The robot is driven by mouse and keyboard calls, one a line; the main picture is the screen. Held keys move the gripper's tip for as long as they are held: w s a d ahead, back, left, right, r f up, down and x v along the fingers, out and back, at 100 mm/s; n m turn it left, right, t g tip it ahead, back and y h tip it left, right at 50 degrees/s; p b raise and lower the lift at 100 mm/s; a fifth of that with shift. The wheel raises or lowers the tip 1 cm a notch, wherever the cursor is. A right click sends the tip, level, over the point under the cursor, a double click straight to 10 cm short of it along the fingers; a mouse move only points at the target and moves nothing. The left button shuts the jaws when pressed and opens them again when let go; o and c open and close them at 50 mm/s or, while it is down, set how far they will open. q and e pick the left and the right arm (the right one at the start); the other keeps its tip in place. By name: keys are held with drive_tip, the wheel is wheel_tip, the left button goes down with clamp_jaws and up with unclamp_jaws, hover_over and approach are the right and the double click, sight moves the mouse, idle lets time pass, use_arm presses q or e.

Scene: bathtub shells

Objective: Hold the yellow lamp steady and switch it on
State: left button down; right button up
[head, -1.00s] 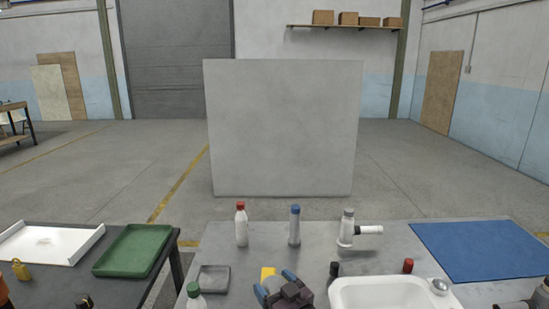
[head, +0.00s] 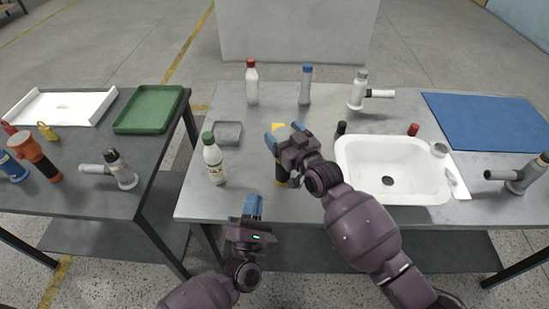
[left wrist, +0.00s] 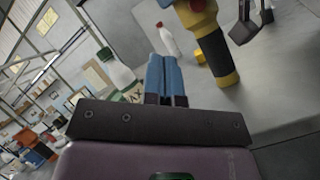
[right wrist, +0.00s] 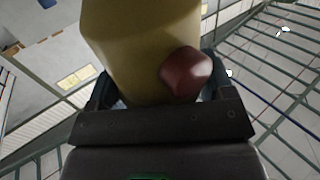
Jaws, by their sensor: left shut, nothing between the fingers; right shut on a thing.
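The yellow lamp, with a black grip and a yellow end (head: 281,173), is held at the front of the middle table. It also shows in the left wrist view (left wrist: 212,52). My right gripper (head: 284,134) is shut around its yellow body (right wrist: 128,40), whose dark red button (right wrist: 187,73) faces the right wrist camera. My left gripper (head: 253,205) is shut and empty, in front of the table edge, lower left of the lamp and apart from it. Its blue fingers (left wrist: 166,78) are together. Whether the lamp is lit cannot be told.
A green-capped bottle (head: 214,162) and grey tray (head: 228,134) stand left of the lamp. Red-capped (head: 252,84) and blue-capped (head: 305,86) bottles stand behind. A white sink (head: 350,175) lies right. The left table holds a green tray (head: 150,108) and an orange torch (head: 36,152).

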use_arm(q)
drive_tip(key=a+r+n+g+h, duration=0.1)
drive_tip(key=n+g+h, duration=0.2)
drive_tip(key=n, duration=0.3)
drive_tip(key=s+a+r+n+g+h, duration=0.1)
drive_tip(key=n+g+h, duration=0.3)
drive_tip(key=n, duration=0.2)
drive_tip(key=a+r+n+g+h, duration=0.1)
drive_tip(key=n+g+h, duration=0.2)
drive_tip(key=n, duration=0.3)
drive_tip(key=shift+s+a+r+g+h, duration=0.15)
drive_tip(key=shift+s+r+g+h, duration=0.2)
drive_tip(key=shift+h, duration=0.25)
